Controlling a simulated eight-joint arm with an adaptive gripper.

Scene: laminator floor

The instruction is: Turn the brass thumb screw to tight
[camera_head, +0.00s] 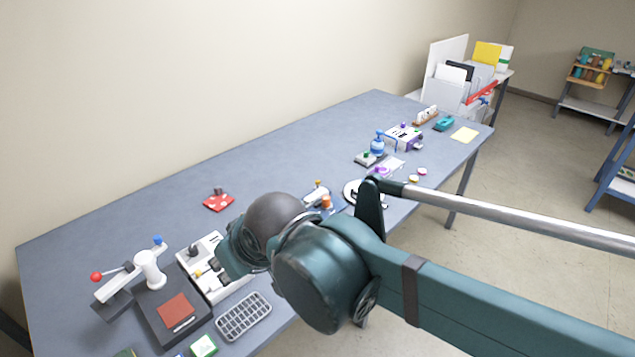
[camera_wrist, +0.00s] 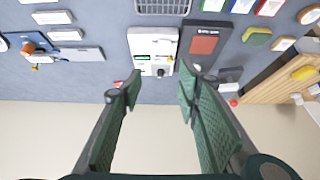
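A small brass-yellow knob (camera_wrist: 170,59), possibly the thumb screw, is on a white panel (camera_wrist: 142,44) in the wrist view. The panel also has a black knob and a green marking. In the head view this panel (camera_head: 213,291) lies at the near left, partly hidden by my arm, with small yellow pieces on it. Another brass-yellow piece (camera_head: 318,183) stands on a small fixture mid-table, so I cannot tell which is the screw. The screw's tightness is unreadable.
A lever press (camera_head: 149,268) and a dark base with a red-brown pad (camera_head: 175,309) stand left of the panel. A grey grid tray (camera_head: 243,317) lies in front. Several small devices crowd the far right. The table's back middle is mostly clear.

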